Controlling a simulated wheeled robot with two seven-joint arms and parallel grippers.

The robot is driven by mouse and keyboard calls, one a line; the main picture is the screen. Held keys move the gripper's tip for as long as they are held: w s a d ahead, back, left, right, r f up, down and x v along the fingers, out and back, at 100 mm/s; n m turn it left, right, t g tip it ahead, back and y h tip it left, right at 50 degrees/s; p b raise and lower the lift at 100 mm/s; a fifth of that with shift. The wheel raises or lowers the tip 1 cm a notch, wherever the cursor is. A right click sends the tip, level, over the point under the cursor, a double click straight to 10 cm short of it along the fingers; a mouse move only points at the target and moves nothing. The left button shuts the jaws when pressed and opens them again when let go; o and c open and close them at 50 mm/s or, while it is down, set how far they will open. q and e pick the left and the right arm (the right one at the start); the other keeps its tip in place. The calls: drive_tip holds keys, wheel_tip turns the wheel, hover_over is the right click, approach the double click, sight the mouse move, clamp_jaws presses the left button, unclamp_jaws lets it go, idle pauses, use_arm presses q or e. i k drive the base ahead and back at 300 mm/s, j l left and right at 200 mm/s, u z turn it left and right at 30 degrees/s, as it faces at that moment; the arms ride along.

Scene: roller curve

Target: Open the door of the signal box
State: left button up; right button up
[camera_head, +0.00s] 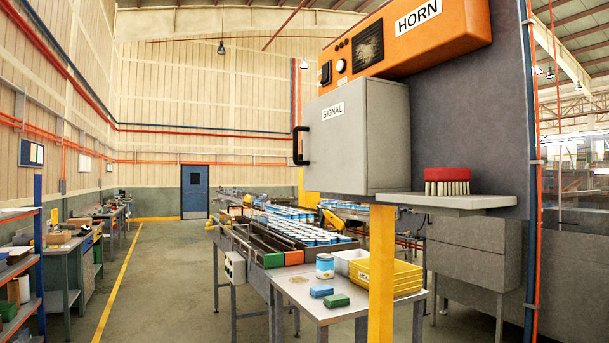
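The signal box (345,150) is a light grey cabinet marked SIGNAL, mounted on a dark grey panel at the centre right. Its door appears shut, with no gap visible at its edges. A black bar handle (298,146) stands out vertically at the door's left side. Neither of my grippers shows in the head view, and nothing is touching the handle.
An orange HORN unit (405,40) sits above the box. A grey shelf (450,204) with a red brush (447,180) juts out at right. A yellow post (381,275) stands below, before a table (300,300) with a can and trays. The left aisle is clear.

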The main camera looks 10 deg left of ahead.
sight(334, 128)
drive_tip(key=i+u, duration=0.1)
drive_tip(key=i, duration=0.5)
drive_tip(key=i+l+u, duration=0.1)
drive_tip(key=i, duration=0.55)
drive_tip(key=i+l+u, duration=0.15)
drive_tip(key=i, duration=0.45)
drive_tip(key=i+l+u, duration=0.1)
